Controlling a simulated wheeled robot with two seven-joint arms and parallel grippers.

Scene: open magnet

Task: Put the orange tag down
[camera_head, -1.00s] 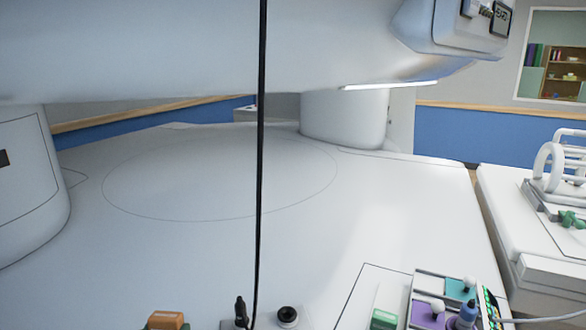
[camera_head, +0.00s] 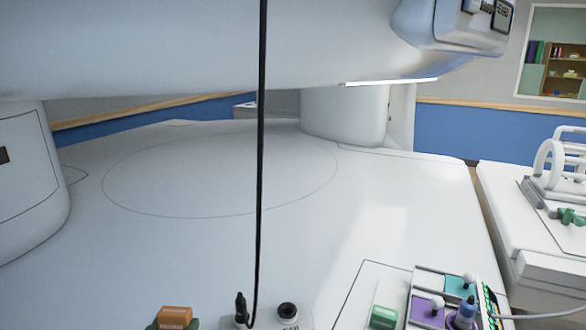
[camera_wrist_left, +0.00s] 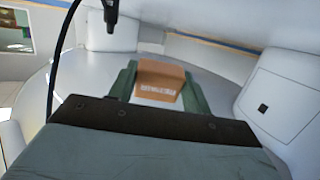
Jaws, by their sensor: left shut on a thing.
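The orange tag (camera_head: 175,316) is a small orange-brown block at the bottom edge of the head view, left of the black cable. My left gripper (camera_head: 174,325) is shut on it, with dark green fingertips on either side; most of that gripper is cut off below. In the left wrist view, the orange tag (camera_wrist_left: 160,80) sits between the two green fingers (camera_wrist_left: 160,95), with pale lettering on its face. I cannot tell whether the tag touches the white surface. My right gripper is not in view.
A black cable (camera_head: 261,150) hangs down to a small box with a black plug (camera_head: 240,308) and round socket (camera_head: 288,312), right of the tag. A green block (camera_head: 384,317) and a compartment tray (camera_head: 428,282) stand further right. The white magnet bed (camera_head: 220,180) behind is clear.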

